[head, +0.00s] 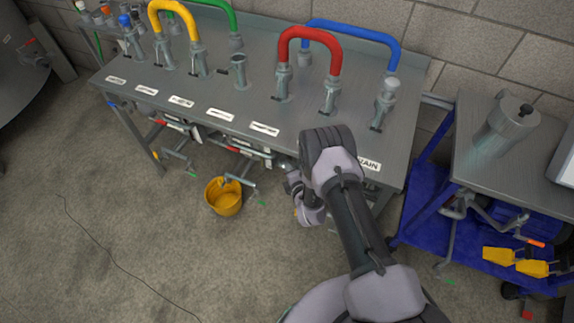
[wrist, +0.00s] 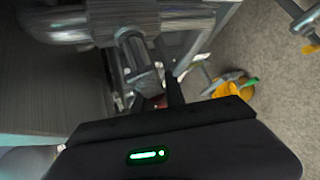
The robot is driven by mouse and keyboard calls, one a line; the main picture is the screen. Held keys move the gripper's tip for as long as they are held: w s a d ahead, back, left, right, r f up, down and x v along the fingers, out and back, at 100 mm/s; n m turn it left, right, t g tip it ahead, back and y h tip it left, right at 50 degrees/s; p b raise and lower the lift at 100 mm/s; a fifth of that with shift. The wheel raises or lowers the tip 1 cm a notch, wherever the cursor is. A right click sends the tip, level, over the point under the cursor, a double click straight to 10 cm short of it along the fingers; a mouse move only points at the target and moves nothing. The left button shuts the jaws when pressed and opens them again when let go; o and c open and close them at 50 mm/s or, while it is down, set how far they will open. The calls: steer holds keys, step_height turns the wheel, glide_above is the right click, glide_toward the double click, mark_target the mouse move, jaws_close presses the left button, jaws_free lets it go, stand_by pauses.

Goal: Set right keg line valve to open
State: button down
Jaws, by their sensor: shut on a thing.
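My gripper shows in the wrist view (wrist: 143,78), with dark fingers on either side of a grey metal valve part. It is shut on what looks like the valve handle (wrist: 133,58), just below a thick grey pipe (wrist: 125,20). In the head view my arm covers most of the gripper and this valve, under the front edge of the steel table (head: 240,108). The handle's exact angle and the valve's open or closed marking cannot be read. Other line valves with red and white parts (head: 172,124) show under the table to the left.
A yellow bucket (head: 224,196) stands on the floor left of my arm. A red hose bend (head: 310,35) and a blue one (head: 352,30) stand on the table. A blue cart (head: 425,213) is close on the right. The floor at front left is mostly clear.

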steer(key=shift+s+d+f+n+g+h, duration=0.1)
steer(key=shift+d+f+n+g+h, duration=0.2)
steer(key=shift+f+g+h, duration=0.15)
steer(key=c, duration=1.4)
jaws_free()
steer(key=p+v, duration=0.6)
steer(key=v, duration=1.1)
steer(key=shift+s+p, duration=0.2)
steer(key=shift+p, duration=0.1)
